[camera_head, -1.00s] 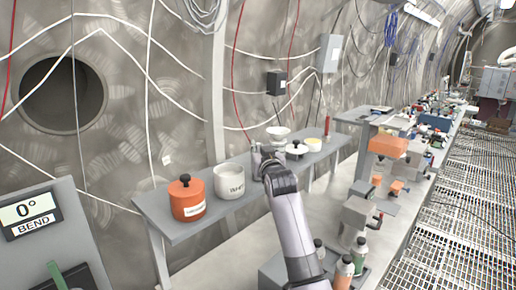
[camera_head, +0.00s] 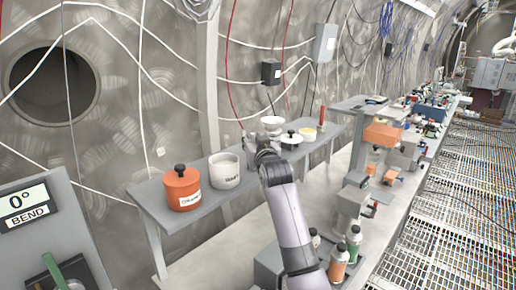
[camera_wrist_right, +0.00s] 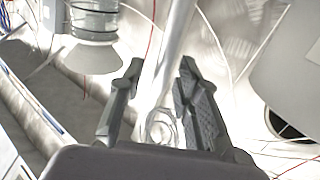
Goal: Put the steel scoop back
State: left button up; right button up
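My right gripper (camera_head: 258,140) is over the grey shelf (camera_head: 150,192), between a white crock and a shallow white bowl. Its two dark fingers stand apart in the right wrist view (camera_wrist_right: 160,68). A pale shiny bar (camera_wrist_right: 165,80) and a small shiny rounded piece (camera_wrist_right: 160,127) show between the fingers. I cannot tell whether either is part of the steel scoop or background behind the fingers. I cannot make out the scoop for certain in the head view. My left gripper is not in view.
An orange lidded pot (camera_head: 182,190) and the white crock (camera_head: 225,172) stand left of my right gripper. The white bowl (camera_head: 272,121) and a pot with a dark lid (camera_head: 291,139) stand beyond it. Bottles (camera_head: 339,262) stand in the foreground. A crowded bench runs along the right.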

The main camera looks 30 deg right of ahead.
jog(key=b+v, duration=0.3)
jog(key=v, duration=0.8)
jog(key=shift+s, duration=0.2)
